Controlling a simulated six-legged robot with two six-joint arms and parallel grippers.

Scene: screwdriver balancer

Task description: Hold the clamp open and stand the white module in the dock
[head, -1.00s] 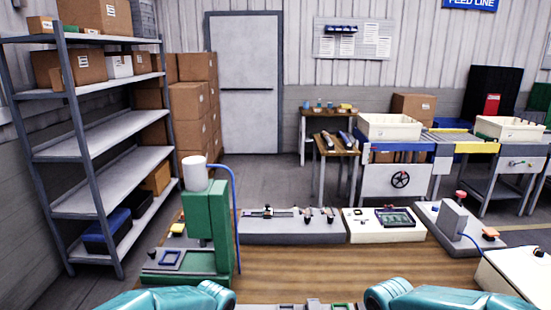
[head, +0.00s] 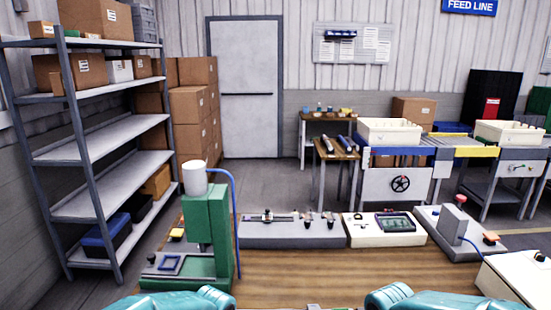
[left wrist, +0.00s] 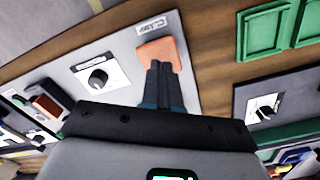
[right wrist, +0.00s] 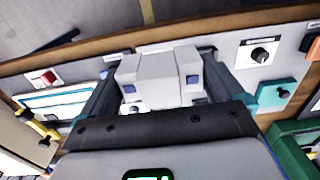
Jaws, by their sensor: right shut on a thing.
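The white module (right wrist: 165,78), a blocky white piece with small blue squares, sits between the fingers of my right gripper (right wrist: 160,75) in the right wrist view. The fingers are shut on its sides. In the left wrist view my left gripper (left wrist: 163,75) has its fingers together, with the tips at an orange pad (left wrist: 160,50) beside a label reading CLAMP. I cannot tell how hard they press on it. The clamp jaws and the dock are not clearly visible. In the head view both grippers are out of the picture below; only my teal arms show.
A green press (head: 205,235) with a white top stands at the table's left. A grey fixture (head: 290,230), a cream box with a screen (head: 385,230) and a grey unit with an orange button (head: 460,228) line the back. Green trays (left wrist: 265,32) show in the left wrist view.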

